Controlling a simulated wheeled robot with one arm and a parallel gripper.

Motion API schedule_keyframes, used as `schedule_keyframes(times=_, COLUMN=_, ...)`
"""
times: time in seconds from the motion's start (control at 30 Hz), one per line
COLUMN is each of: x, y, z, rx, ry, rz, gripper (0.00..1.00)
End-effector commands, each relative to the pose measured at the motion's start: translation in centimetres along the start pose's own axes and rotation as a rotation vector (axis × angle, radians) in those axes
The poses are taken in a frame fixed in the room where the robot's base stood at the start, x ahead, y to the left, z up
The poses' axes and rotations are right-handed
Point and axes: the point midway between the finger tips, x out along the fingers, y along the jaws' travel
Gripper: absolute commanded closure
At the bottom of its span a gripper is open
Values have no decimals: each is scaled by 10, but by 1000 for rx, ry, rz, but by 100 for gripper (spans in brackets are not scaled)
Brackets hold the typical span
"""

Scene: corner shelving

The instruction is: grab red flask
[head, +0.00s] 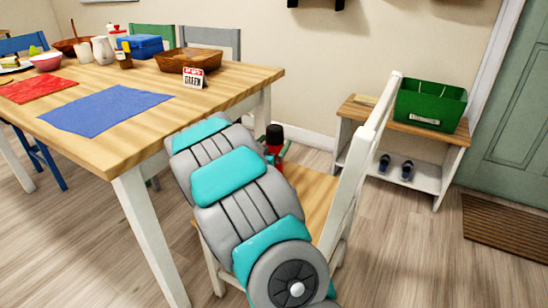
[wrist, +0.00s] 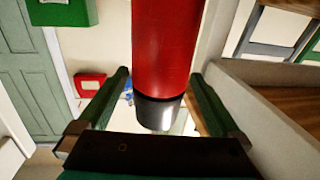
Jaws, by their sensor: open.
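The red flask (head: 272,149) stands upright at the wooden chair (head: 312,190), partly hidden behind my arm in the head view. It has a black cap and a red body. In the wrist view the flask (wrist: 166,45) fills the upper middle, with its dark, shiny cap end pointing down in the picture. My gripper (wrist: 161,76) is open, with one green finger on each side of the flask. I cannot tell whether either finger touches it. In the head view my gripper is mostly hidden by my arm.
The dining table (head: 210,88) stands left of the chair, close to my arm. The chair's white back (head: 352,170) rises on the right. A low shoe bench (head: 405,130) with a green bin (head: 430,103) stands by the wall. Open floor lies at the lower right.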

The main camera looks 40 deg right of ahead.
Motion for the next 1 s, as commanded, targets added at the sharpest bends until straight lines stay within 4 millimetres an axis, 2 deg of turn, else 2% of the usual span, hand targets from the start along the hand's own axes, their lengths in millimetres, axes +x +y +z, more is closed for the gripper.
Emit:
schedule_keyframes(times=0.1, x=18, y=2, z=-1, rx=2, ry=4, rz=3, gripper=0)
schedule_keyframes(times=0.23, x=32, y=2, z=1, rx=1, ry=2, rz=1, gripper=0)
schedule_keyframes(times=0.57, x=38, y=1, z=2, rx=1, ry=-1, rz=-1, gripper=0)
schedule_keyframes(times=1.0, x=38, y=0, z=2, rx=1, ry=0, rz=-1, gripper=47)
